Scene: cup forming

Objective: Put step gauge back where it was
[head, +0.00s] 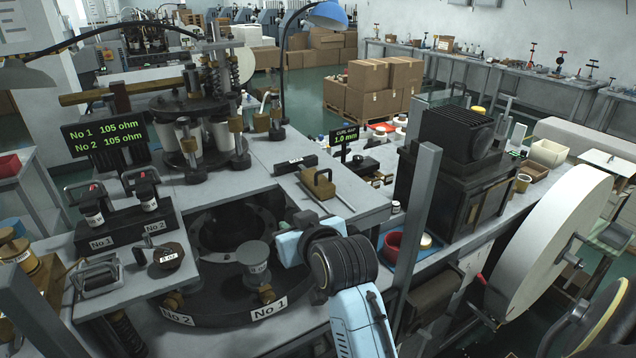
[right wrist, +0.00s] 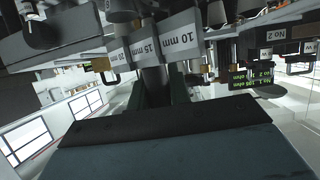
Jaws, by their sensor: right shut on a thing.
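My right gripper (head: 288,246) is light blue and reaches in over the front of the machine, beside a grey round-topped knob (head: 255,254). In the right wrist view it is shut on the step gauge (right wrist: 172,44), a grey stepped piece marked 10 mm, 15 mm and 20 mm. The marks appear upside down there. In the head view the gauge is mostly hidden by the gripper, and I cannot make out its outline. My left gripper is not in view.
A round dark opening (head: 236,228) lies left of the gripper. A wooden block with a handle (head: 318,184) stands on the bench behind it. A grey post (head: 416,235) rises to the right, near a red ring (head: 402,246). A 6 oz weight (head: 168,256) sits at left.

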